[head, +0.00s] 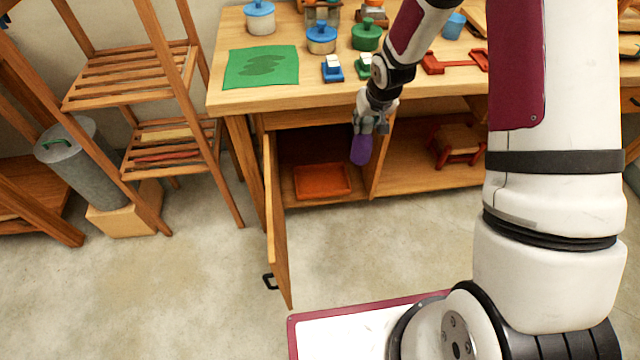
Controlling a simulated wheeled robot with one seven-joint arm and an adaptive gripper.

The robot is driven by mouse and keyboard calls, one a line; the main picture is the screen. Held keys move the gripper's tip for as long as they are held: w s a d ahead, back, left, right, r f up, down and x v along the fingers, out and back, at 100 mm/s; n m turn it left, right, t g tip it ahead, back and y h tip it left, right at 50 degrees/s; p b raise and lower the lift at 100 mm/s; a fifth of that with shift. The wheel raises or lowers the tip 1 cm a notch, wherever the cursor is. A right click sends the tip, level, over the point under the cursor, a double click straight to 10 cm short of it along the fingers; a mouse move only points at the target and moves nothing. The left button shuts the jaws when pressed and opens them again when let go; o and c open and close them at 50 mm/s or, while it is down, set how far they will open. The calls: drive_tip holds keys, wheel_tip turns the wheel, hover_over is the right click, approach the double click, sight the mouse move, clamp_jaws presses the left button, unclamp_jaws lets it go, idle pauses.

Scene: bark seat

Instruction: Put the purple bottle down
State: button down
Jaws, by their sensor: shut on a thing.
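The purple bottle (361,150) hangs below my gripper (371,124), in front of the table's edge and the open cabinet under it. My gripper points down and is shut on the bottle's upper part, which the fingers partly hide. The bottle looks close to upright. From this view I cannot tell how far it is from the cabinet opening behind it.
A cabinet door (275,220) stands open toward me. An orange-red tray (322,181) lies inside the cabinet. Lidded pots, including a green pot (366,36), and a green mat (260,67) lie on the tabletop (290,97). A wooden shelf (150,80) stands left.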

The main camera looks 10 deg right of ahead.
drive_tip(key=s+d+f+b+x, duration=0.1)
drive_tip(key=s+d+b+x, duration=0.1)
drive_tip(key=b+x, duration=1.05)
drive_tip(key=s+d+f+b+x, duration=0.1)
drive_tip(key=s+d+b+x, duration=0.15)
drive_tip(key=b+x, duration=0.95)
drive_tip(key=s+d+f+b+x, duration=0.15)
drive_tip(key=b+x, duration=0.25)
drive_tip(key=x, duration=1.6)
drive_tip(key=w+a+f+b, duration=0.2)
drive_tip(key=w+a+b, duration=0.1)
drive_tip(key=w, duration=0.4)
drive_tip(key=w+a+f+b, duration=0.2)
drive_tip(key=w+a+b, duration=0.1)
drive_tip(key=w+b, duration=0.2)
drive_tip(key=shift+w+a, duration=0.35)
drive_tip(key=shift+w, duration=0.7)
drive_tip(key=shift+f, duration=0.1)
drive_tip(key=c, duration=1.2)
unclamp_jaws()
drive_tip(key=shift+f, duration=0.1)
